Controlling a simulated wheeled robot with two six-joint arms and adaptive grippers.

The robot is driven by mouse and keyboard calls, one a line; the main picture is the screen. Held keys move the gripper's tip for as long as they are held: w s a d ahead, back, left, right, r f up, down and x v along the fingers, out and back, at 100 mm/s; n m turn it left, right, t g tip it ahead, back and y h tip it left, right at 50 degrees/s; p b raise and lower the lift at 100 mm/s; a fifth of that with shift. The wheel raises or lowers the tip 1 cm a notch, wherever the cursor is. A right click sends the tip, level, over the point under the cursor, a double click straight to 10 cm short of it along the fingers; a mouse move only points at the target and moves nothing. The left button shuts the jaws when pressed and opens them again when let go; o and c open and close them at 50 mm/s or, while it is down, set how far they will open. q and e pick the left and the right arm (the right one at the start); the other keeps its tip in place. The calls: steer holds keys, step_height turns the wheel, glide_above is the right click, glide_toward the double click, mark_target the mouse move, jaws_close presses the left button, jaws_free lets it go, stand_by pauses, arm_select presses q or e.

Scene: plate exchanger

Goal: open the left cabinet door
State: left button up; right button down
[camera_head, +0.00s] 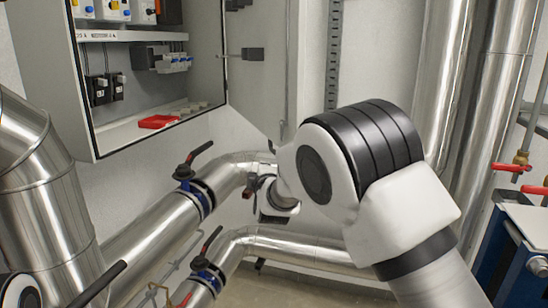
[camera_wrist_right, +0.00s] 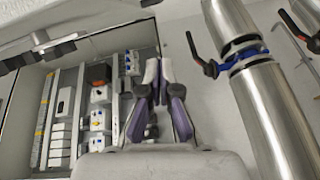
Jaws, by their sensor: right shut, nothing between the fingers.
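The grey cabinet (camera_head: 112,150) stands open at the upper left of the head view, with electrical parts inside. A grey door panel (camera_head: 268,85) stands swung out at its right edge, with a dark latch part on it. I cannot tell whether another door leaf lies beyond the left edge. My right arm crosses the lower right, and its gripper is mostly hidden behind the wrist. In the right wrist view the right gripper (camera_wrist_right: 155,88) has its fingers together and empty, in front of the cabinet interior (camera_wrist_right: 62,115). My left gripper is not seen.
Metal pipes (camera_head: 150,228) with blue valves and red-tipped handles run below the cabinet. Tall pipes (camera_head: 485,100) stand at the right. A red object (camera_head: 158,121) lies on the cabinet floor. A valve (camera_wrist_right: 240,55) on a pipe sits right of the gripper in the wrist view.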

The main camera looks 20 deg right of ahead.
arm_select(q)
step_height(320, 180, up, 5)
steer(key=p, duration=0.4)
arm_select(e)
steer(key=w+d+f, duration=0.1)
steer(key=w+d, duration=0.4)
steer(key=w, duration=0.2)
steer(key=shift+w+f, duration=0.15)
